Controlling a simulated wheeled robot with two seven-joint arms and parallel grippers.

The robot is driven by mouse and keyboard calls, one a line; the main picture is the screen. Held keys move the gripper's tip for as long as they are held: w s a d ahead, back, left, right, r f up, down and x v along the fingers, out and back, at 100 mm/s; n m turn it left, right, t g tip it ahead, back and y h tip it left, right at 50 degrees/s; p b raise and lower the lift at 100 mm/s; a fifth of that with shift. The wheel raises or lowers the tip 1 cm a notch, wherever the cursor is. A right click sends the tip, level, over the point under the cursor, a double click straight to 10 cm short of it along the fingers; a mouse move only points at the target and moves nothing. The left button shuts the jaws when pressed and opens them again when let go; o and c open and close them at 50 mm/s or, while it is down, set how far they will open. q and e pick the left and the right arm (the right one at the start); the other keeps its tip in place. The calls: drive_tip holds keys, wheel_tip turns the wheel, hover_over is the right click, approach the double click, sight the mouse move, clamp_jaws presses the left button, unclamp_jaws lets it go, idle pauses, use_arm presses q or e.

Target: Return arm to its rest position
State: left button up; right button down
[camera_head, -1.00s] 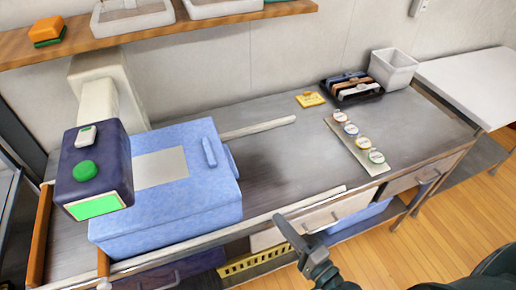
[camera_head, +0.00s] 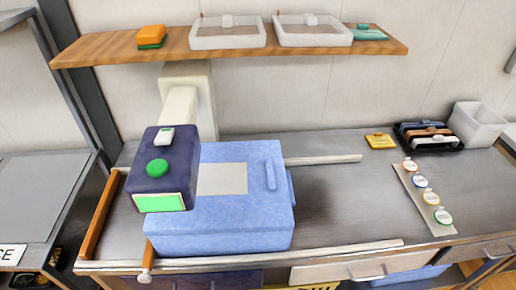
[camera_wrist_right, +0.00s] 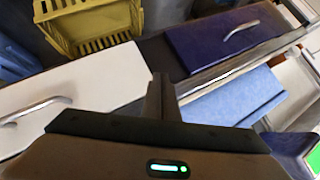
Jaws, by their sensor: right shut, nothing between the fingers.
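My right gripper (camera_wrist_right: 160,97) shows in the right wrist view, its fingers together with nothing between them. It hangs in front of the counter, with drawer fronts and a yellow crate beyond it. No part of my right arm shows in the head view now. My left gripper is in neither current view.
A counter (camera_head: 330,215) carries a blue box (camera_head: 220,225) under a dark device with a green button (camera_head: 157,167). A strip with several round tags (camera_head: 425,197), a black tray (camera_head: 428,148) and a white bin (camera_head: 477,124) stand right. A wooden shelf (camera_head: 375,47) runs above.

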drive_tip(key=s+d+f+n+g+h, duration=0.35)
drive_tip(key=s+d+g+h, duration=0.2)
drive_tip(key=s+d, duration=0.4)
wheel_tip(320, 180, down, 28)
drive_tip(key=s+g+b, duration=0.1)
drive_tip(key=s+d+f+g+b, duration=0.1)
drive_tip(key=s+d+f, duration=0.2)
drive_tip(key=s+f, duration=1.5)
drive_tip(key=shift+s+d+f+n+b, duration=0.25)
drive_tip(key=shift+f+n+b, duration=0.15)
drive_tip(key=shift+f, duration=0.5)
